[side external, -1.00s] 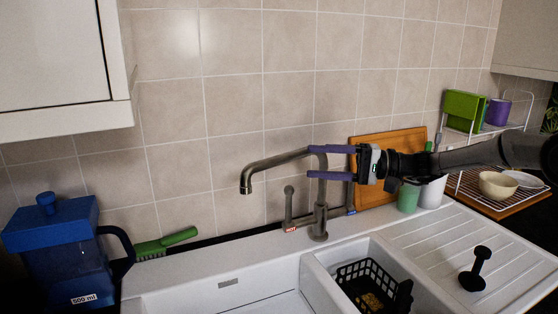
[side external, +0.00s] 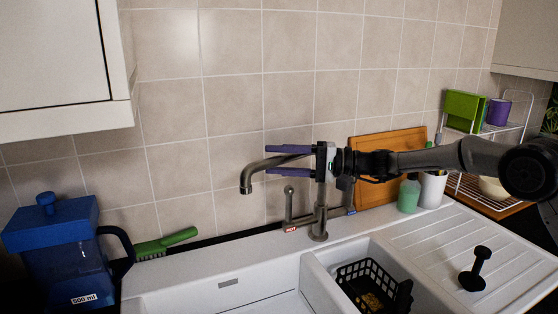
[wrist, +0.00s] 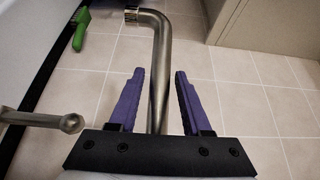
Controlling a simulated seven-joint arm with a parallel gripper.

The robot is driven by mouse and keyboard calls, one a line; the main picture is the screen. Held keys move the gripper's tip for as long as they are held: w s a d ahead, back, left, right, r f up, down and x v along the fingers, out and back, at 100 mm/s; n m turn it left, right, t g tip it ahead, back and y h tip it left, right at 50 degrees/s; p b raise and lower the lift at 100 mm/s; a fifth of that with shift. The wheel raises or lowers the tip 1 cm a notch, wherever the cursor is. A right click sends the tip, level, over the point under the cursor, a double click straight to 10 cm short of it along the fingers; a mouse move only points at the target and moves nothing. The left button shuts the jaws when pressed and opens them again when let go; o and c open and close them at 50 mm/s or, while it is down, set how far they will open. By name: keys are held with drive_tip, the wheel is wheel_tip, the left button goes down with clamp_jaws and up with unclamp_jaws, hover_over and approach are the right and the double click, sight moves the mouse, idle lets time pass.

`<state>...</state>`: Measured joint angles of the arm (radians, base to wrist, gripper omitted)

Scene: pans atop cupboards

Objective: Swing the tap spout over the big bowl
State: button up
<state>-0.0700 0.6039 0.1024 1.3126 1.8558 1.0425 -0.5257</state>
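The grey metal tap (side external: 320,215) stands on the sink's back ledge, and its spout (side external: 247,180) reaches left with the outlet turned down. The big bowl (side external: 270,305) is the left basin, only partly in view; I cannot tell whether the outlet lies over it or over the ledge. My gripper (side external: 267,160) is open, with its purple fingers pointing left along the spout. In the wrist view the spout (wrist: 158,60) runs between the two fingers (wrist: 160,72), with a visible gap on each side.
The small basin on the right holds a black basket (side external: 372,272). A tap lever (side external: 289,205) stands just left of the riser. A blue jug (side external: 60,250), green brush (side external: 165,242), green bottle (side external: 408,195) and wooden board (side external: 385,165) are along the back. The tiled wall is close behind.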

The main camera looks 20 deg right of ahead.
clamp_jaws()
idle(1.2)
